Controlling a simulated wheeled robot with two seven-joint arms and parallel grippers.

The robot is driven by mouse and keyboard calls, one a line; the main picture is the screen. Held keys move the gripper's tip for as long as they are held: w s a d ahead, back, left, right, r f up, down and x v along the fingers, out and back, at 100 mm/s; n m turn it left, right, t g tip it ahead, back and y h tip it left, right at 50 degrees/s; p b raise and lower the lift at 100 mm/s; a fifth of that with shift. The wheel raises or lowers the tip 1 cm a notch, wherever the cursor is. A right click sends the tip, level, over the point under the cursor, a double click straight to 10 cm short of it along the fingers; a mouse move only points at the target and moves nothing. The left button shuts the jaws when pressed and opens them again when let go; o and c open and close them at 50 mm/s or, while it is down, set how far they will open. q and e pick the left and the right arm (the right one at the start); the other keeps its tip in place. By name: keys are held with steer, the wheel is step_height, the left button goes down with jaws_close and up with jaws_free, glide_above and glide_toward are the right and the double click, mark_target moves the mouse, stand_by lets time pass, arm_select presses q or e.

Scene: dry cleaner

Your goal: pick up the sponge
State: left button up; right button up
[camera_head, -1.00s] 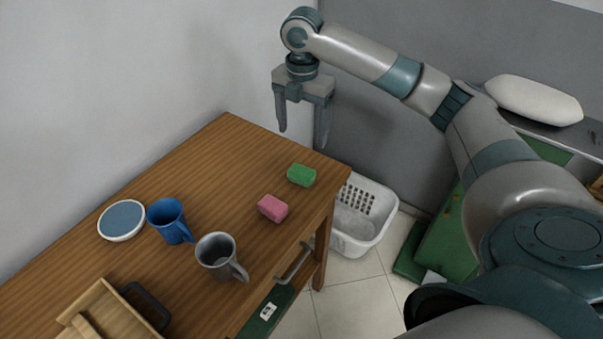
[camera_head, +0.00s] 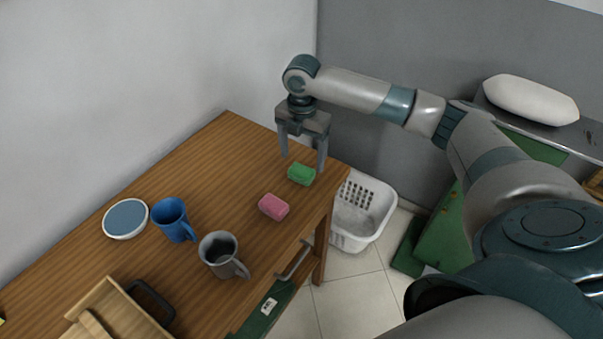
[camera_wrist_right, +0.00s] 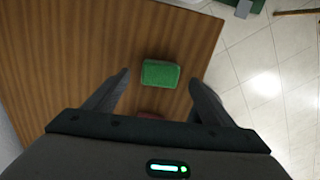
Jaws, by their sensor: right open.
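A green sponge (camera_head: 301,174) lies on the wooden table (camera_head: 200,180) near its far right corner. A pink sponge (camera_head: 273,206) lies a little nearer. My right gripper (camera_head: 302,165) is open and points down just above and around the green sponge. In the right wrist view the green sponge (camera_wrist_right: 160,74) shows ahead of and between the open fingers (camera_wrist_right: 158,80), touching neither. Part of the pink sponge (camera_wrist_right: 153,116) shows behind the gripper's edge there. My left gripper is not in view.
A blue mug (camera_head: 172,219), a grey mug (camera_head: 219,254), a round blue-and-white dish (camera_head: 126,219) and a wooden tray (camera_head: 110,310) stand on the table. A white basket (camera_head: 362,214) is on the floor beside it. Walls rise behind the table.

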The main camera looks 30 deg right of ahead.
mark_target(303, 168)
steer(key=shift+s+f+p, duration=0.1)
steer(key=shift+f+p, duration=0.35)
steer(key=shift+f, duration=0.1)
step_height(303, 168, down, 3)
steer(key=shift+f+p, duration=0.1)
steer(key=shift+p, duration=0.55)
steer(key=shift+f, duration=0.4)
steer(key=c, duration=1.1)
